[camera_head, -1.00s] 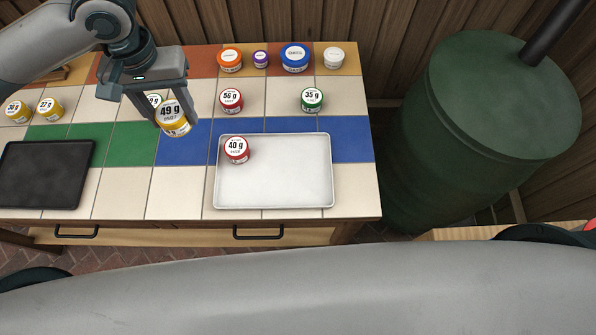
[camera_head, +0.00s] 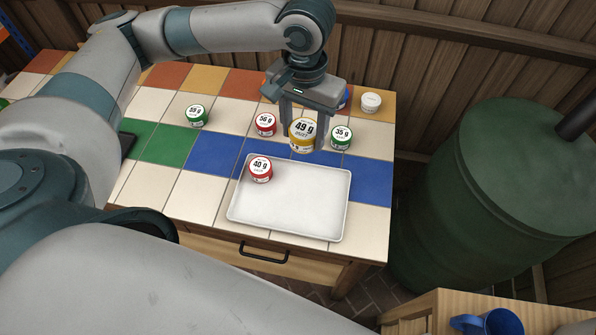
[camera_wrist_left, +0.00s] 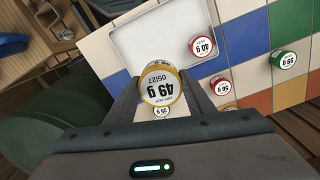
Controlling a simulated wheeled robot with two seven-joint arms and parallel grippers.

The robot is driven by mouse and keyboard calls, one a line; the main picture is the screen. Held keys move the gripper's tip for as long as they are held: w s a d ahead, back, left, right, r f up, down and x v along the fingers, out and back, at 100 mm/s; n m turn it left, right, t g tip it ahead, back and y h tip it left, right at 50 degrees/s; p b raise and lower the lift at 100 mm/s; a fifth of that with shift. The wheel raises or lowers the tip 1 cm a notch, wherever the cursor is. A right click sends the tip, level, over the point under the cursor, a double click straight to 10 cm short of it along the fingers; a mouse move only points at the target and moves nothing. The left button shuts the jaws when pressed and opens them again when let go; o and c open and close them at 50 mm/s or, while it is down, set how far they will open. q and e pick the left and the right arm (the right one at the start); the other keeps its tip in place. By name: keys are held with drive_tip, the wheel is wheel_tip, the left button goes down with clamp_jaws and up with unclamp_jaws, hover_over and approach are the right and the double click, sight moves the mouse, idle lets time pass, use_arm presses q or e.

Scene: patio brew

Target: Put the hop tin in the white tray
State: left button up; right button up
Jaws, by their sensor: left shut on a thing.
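My left gripper (camera_head: 305,127) is shut on a yellow tin (camera_head: 301,139) labelled 49 g and holds it up behind the white tray. In the left wrist view the same tin (camera_wrist_left: 161,84) sits between the fingers. The white tray (camera_head: 305,222) lies on the tiled table near its front right. A red 40 g tin (camera_head: 260,173) stands in its back left corner; the rest of the tray is empty. My right gripper is out of view. I cannot read a contents name on any tin.
Another green tin (camera_head: 196,116) stands further left. A white-lidded jar (camera_head: 371,102) is at the back right. A green barrel (camera_head: 480,200) stands right of the table.

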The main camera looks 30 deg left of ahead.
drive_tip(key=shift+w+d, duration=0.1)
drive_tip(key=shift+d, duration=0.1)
